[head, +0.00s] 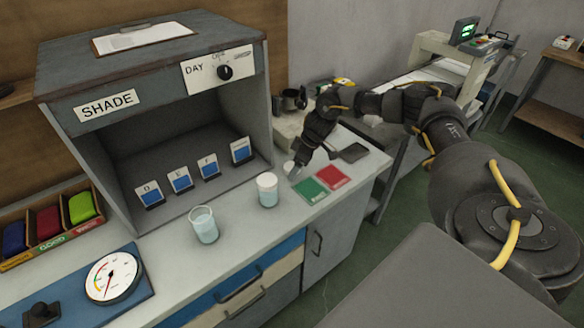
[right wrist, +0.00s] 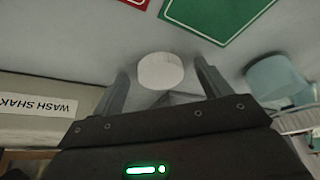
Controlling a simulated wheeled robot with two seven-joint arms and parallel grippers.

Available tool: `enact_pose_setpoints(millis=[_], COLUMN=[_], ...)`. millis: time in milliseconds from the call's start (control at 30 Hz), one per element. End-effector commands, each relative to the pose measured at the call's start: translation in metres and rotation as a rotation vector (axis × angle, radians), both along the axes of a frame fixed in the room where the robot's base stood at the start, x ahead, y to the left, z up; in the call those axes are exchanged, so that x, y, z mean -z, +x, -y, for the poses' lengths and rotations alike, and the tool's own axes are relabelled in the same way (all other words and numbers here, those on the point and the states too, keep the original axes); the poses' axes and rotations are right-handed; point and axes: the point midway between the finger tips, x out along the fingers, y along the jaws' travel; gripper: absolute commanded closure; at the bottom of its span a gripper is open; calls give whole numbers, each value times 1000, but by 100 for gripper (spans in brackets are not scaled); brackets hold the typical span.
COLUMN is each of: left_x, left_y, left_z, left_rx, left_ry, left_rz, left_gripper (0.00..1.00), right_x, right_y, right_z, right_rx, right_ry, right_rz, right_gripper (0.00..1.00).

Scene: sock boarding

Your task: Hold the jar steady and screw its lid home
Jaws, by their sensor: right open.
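A small white round lid (right wrist: 160,71) lies on the grey worktop, between the two fingertips of my right gripper (right wrist: 161,70) in the right wrist view. The fingers stand apart, with gaps on both sides of the lid. In the head view my right gripper (head: 297,171) points down at the counter, by the lid (head: 289,166). A jar (head: 267,190) with pale blue contents and a whitish upper part stands upright just left of it. A clear glass (head: 204,225) with pale blue liquid stands further left. My left gripper is not in view.
A green card (head: 310,191) and a red card (head: 333,177) lie right of the jar. The SHADE cabinet (head: 108,105) stands behind, with several blue cards inside. A dial gauge (head: 113,277) and a box of coloured pieces (head: 50,228) are at left. Front worktop between is clear.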

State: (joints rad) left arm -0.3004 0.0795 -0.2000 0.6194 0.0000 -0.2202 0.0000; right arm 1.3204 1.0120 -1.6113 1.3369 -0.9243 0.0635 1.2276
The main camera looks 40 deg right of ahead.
Motion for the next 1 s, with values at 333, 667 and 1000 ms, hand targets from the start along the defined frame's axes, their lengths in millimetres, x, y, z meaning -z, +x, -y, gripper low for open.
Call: enact_pose_setpoints(millis=[333, 667, 1000], left_x=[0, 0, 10], left_y=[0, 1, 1], left_z=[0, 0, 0], left_rx=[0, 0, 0], left_ry=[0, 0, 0], left_rz=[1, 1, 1], left_gripper=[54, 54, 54], right_x=[0, -1, -42], right_y=[0, 0, -9], right_z=[0, 0, -2], right_rx=[0, 0, -3], right_ry=[0, 0, 2], right_rz=[0, 0, 3], right_gripper=[66, 74, 74])
